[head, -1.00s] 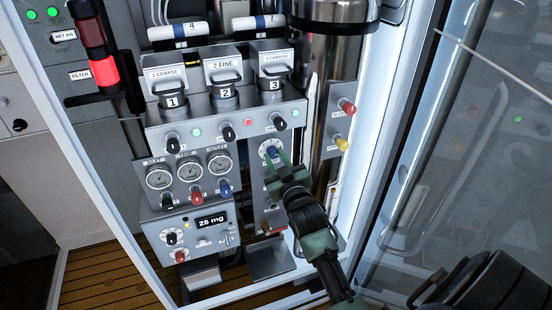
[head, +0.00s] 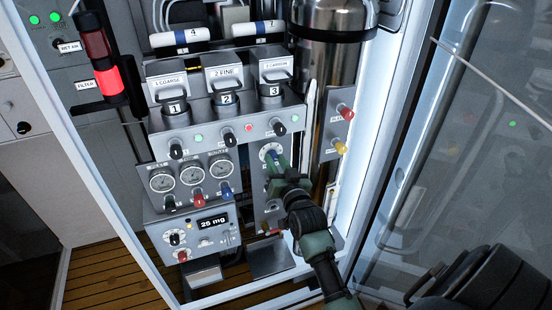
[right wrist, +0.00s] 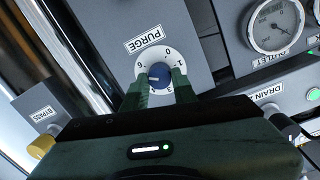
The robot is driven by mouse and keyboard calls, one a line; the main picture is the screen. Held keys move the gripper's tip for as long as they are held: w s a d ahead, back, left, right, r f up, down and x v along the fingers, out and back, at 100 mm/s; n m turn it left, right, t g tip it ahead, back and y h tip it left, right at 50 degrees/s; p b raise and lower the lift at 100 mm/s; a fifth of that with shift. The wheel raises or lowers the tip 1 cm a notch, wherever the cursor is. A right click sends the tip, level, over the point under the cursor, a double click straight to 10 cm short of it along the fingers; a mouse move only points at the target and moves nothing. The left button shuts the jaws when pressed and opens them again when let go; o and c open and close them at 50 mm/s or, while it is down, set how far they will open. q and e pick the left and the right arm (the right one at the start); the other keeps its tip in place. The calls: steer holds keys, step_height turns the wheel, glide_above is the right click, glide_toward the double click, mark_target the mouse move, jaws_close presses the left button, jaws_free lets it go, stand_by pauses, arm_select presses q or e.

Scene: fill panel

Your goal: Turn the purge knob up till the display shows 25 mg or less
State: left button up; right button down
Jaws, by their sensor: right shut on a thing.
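The purge knob is blue on a white numbered dial, under a PURGE label in the right wrist view (right wrist: 159,73). In the head view the purge dial (head: 270,151) is on the grey panel, partly covered by my gripper. My right gripper (head: 273,161) is shut on the knob, its green fingers on either side of it in the right wrist view (right wrist: 161,84). The knob's pale mark points roughly left; part of the scale is hidden. The display (head: 212,222) seems to read 25 mg, its last digit small and hard to read. My left gripper is not in view.
Three gauges (head: 191,174) and several small knobs are left of the purge dial. A red knob (head: 345,112) and a yellow bypass knob (head: 341,147) stick out to its right. A glass door (head: 470,150) stands open on the right.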

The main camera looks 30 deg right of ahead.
steer(key=shift+m+p, duration=0.4)
steer(key=shift+m, duration=0.8)
steer(key=c, duration=1.1)
jaws_free()
steer(key=shift+s+f, duration=0.1)
steer(key=shift+s, duration=0.25)
steer(key=b+v, duration=0.1)
steer(key=v, duration=0.6)
steer(key=shift+s+b, duration=0.1)
steer(key=shift+b, duration=0.3)
